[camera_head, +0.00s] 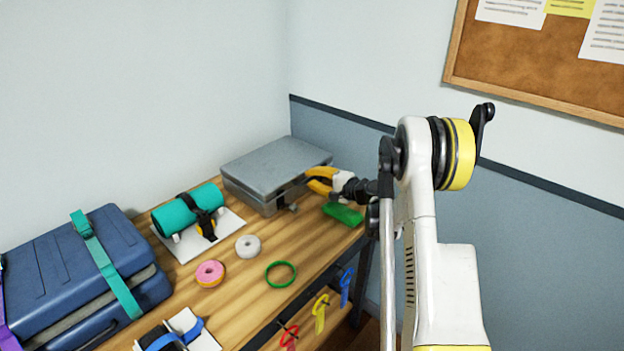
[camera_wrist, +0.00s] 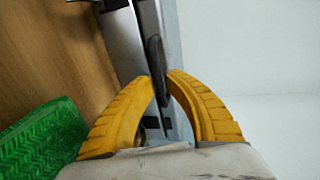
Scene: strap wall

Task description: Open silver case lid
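The silver case (camera_head: 262,172) lies flat at the back corner of the workbench. Its lid lies over the base, with a narrow dark gap along the near right side; whether it is slightly raised I cannot tell. My gripper (camera_head: 311,181) is at that side, yellow fingers pointing at the lid edge. In the wrist view, the two curved fingertips of my gripper (camera_wrist: 161,77) are close together on either side of a thin dark part at the case's edge (camera_wrist: 152,35). Whether they press on it is unclear. A small latch (camera_head: 291,208) shows on the case's front.
A green block (camera_head: 343,214) lies just below my gripper, also in the wrist view (camera_wrist: 42,140). A teal roll (camera_head: 187,210), white tape roll (camera_head: 248,246), pink ring (camera_head: 210,273), green ring (camera_head: 281,273) and blue case (camera_head: 75,270) stand left and in front. Walls close the corner behind.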

